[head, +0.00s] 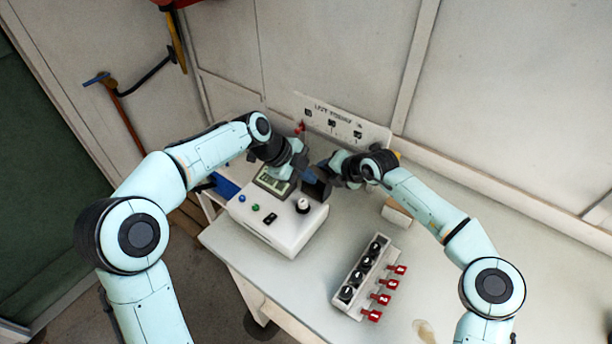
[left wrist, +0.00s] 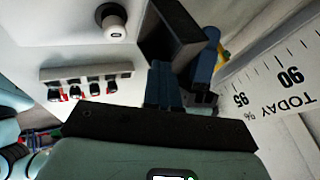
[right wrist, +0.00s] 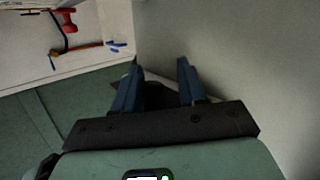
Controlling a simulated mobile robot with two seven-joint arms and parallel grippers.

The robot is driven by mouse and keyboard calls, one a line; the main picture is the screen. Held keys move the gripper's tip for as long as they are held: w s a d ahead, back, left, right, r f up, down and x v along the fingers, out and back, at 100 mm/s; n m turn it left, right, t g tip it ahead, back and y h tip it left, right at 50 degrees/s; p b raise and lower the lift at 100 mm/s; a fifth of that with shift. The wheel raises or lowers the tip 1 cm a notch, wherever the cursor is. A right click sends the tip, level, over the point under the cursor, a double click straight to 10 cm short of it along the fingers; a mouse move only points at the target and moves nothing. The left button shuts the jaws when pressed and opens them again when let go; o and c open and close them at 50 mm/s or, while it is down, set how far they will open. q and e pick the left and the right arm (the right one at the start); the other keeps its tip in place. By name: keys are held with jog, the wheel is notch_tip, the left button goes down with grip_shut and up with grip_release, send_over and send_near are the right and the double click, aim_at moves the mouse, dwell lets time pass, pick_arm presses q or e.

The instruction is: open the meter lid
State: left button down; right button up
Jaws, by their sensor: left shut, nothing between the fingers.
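The meter (head: 285,225) is a white box with a lit display (head: 270,182), a knob (head: 303,206) and small buttons. A dark box-like piece, apparently its lid (head: 318,188), stands raised at the display's right side, leaving the display visible. The lid is large in the left wrist view (left wrist: 172,40).
A block of black switches with red levers (head: 370,275) stands on the white table, front right of the meter. A white scale panel (head: 342,122) stands behind, near the wall. A small tan block (head: 397,211) lies under my right arm. The table's right side is largely clear.

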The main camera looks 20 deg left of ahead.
pick_arm(q)
jog(key=shift+w+d, duration=0.15)
jog(key=shift+w, duration=0.05)
pick_arm(e)
jog(key=shift+s+a+r, duration=0.4)
jog(key=shift+s+a, duration=0.15)
jog(key=shift+a, duration=0.1)
jog(key=shift+d+r, duration=0.25)
jog(key=shift+r, duration=0.05)
pick_arm(q)
jog(key=v, duration=1.3)
jog(key=shift+s, duration=0.15)
pick_arm(e)
jog(key=d+v, duration=0.1)
jog(key=v, duration=1)
jog(key=shift+w+d+f, duration=0.15)
jog(key=shift+w+f, duration=0.15)
jog(key=shift+f, duration=0.1)
